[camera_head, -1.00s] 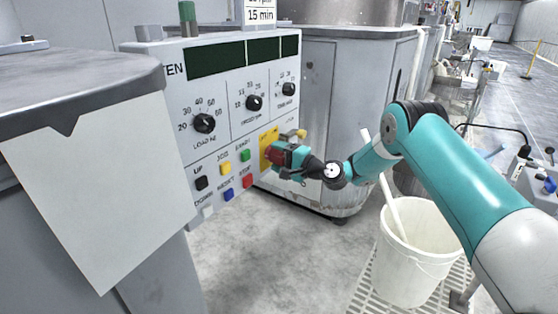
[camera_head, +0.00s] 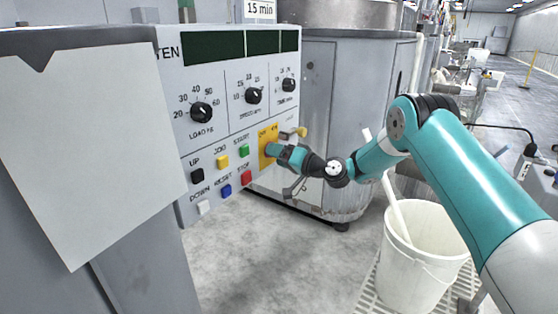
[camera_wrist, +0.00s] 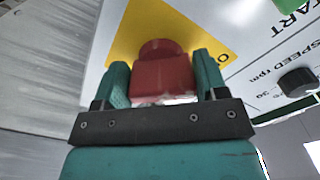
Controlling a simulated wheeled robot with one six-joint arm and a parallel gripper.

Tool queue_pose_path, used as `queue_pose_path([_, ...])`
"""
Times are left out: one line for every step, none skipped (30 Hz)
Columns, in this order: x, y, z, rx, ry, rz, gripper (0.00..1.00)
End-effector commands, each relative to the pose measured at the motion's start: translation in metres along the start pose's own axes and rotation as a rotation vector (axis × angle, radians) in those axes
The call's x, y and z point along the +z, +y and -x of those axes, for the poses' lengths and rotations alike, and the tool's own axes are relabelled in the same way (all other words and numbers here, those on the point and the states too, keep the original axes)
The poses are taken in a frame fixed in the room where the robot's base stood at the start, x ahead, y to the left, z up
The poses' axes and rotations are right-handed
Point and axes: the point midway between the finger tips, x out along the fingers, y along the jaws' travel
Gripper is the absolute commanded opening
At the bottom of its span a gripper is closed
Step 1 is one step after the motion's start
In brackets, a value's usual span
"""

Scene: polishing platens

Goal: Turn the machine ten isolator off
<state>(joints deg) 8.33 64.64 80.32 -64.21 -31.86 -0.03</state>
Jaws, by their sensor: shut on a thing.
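The machine ten isolator is a red handle (camera_wrist: 163,75) on a yellow plate (camera_wrist: 190,28) at the lower right of the control panel. My gripper (camera_wrist: 163,82) has one teal finger on each side of the red handle and is shut on it. In the head view my gripper (camera_head: 272,151) reaches the yellow plate (camera_head: 264,136) from the right and hides the handle there. The wrist view is tilted against the panel lettering. The plate's lettering is mostly hidden, so I cannot tell which mark the handle points at.
Left of the plate are push buttons, including the green START (camera_head: 244,151) and red STOP (camera_head: 246,176). Three black knobs (camera_head: 253,96) sit above. A brass-coloured knob (camera_head: 300,132) sticks out behind. A white bucket (camera_head: 425,255) stands at the lower right.

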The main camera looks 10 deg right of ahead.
Motion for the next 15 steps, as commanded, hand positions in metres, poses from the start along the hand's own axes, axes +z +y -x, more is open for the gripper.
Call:
queue_pose_path([0.0015, 0.0023, 0.0007, 0.003, -0.001, 0.014, 0.42])
queue_pose_path([0.0014, 0.0023, 0.0007, 0.003, -0.001, 0.022, 0.42])
queue_pose_path([0.0012, 0.0022, 0.0007, 0.003, -0.001, 0.031, 0.42])
queue_pose_path([0.0011, 0.0021, 0.0007, 0.003, -0.001, 0.037, 0.42])
queue_pose_path([0.0010, 0.0021, 0.0007, 0.003, -0.001, 0.042, 0.42])
queue_pose_path([0.0008, 0.0020, 0.0007, 0.003, -0.001, 0.048, 0.42])
queue_pose_path([0.0007, 0.0019, 0.0007, 0.003, -0.001, 0.051, 0.42])
queue_pose_path([0.0007, 0.0019, 0.0007, 0.003, -0.001, 0.054, 0.42])
queue_pose_path([0.0006, 0.0018, 0.0007, 0.003, -0.001, 0.056, 0.42])
queue_pose_path([0.0006, 0.0018, 0.0007, 0.003, -0.001, 0.058, 0.42])
queue_pose_path([0.0005, 0.0017, 0.0007, 0.003, -0.001, 0.059, 0.42])
queue_pose_path([0.0004, 0.0017, 0.0007, 0.003, -0.001, 0.059, 0.42])
queue_pose_path([0.0004, 0.0017, 0.0007, 0.003, -0.001, 0.059, 0.42])
queue_pose_path([0.0004, 0.0017, 0.0007, 0.003, -0.001, 0.059, 0.42])
queue_pose_path([0.0004, 0.0017, 0.0007, 0.003, -0.001, 0.059, 0.42])
